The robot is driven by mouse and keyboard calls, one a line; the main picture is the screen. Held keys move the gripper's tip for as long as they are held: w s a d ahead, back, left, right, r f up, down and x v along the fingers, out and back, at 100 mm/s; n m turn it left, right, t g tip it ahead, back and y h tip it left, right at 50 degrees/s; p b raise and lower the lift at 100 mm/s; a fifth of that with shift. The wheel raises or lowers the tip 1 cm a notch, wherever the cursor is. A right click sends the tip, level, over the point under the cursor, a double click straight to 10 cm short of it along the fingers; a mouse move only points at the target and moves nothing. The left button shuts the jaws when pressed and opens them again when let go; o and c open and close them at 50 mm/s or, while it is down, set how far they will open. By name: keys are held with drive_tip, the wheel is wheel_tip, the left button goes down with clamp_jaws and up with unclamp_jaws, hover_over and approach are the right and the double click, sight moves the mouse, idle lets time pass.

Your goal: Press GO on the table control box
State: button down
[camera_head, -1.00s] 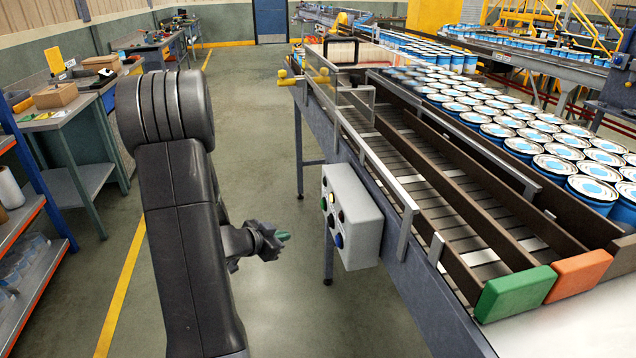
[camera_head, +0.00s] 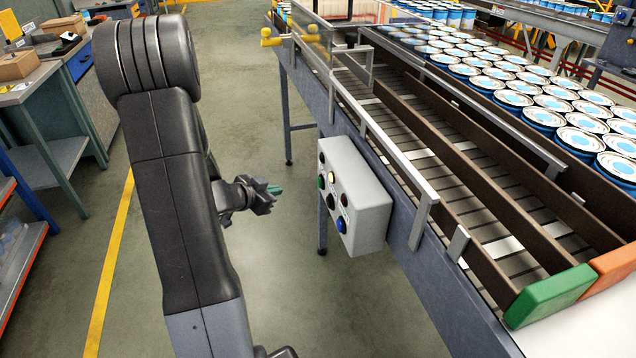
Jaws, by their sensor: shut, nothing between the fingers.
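The control box (camera_head: 366,205) is a light grey case fixed to the side of the conveyor table, right of the middle of the head view. Its left face carries several round buttons: a green button (camera_head: 321,181), a pale lit one (camera_head: 331,177), a blue one (camera_head: 341,225), a dark red one and dark ones. I cannot read any labels. My gripper (camera_head: 273,190) is dark with green fingertips and looks shut and empty. It points right toward the button face, at about the height of the green button in the picture, with a clear gap between them.
The roller conveyor (camera_head: 470,190) runs along the right, with a green end block (camera_head: 549,296) and an orange one. Many blue-and-white cans (camera_head: 551,122) stand beyond it. Table legs stand near the box. The floor below my gripper is clear. A workbench (camera_head: 45,95) stands left.

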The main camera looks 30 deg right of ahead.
sight(320, 182)
drive_tip(key=s+d+b, duration=0.1)
drive_tip(key=s+d, duration=0.1)
drive_tip(key=d, duration=0.6)
drive_tip(key=shift+d+b, duration=0.2)
drive_tip(key=shift+b, duration=0.2)
drive_tip(key=shift+d, duration=0.1)
idle(1.6)
drive_tip(key=shift+s+d, duration=0.1)
drive_tip(key=shift+d, duration=0.2)
drive_tip(key=shift+s+d+p, duration=0.1)
drive_tip(key=shift+d+p, duration=0.2)
drive_tip(key=shift+d, duration=0.1)
idle(0.6)
idle(0.4)
drive_tip(key=shift+w+a+p, duration=0.2)
drive_tip(key=shift+a+p, duration=0.15)
drive_tip(key=shift+a, duration=0.45)
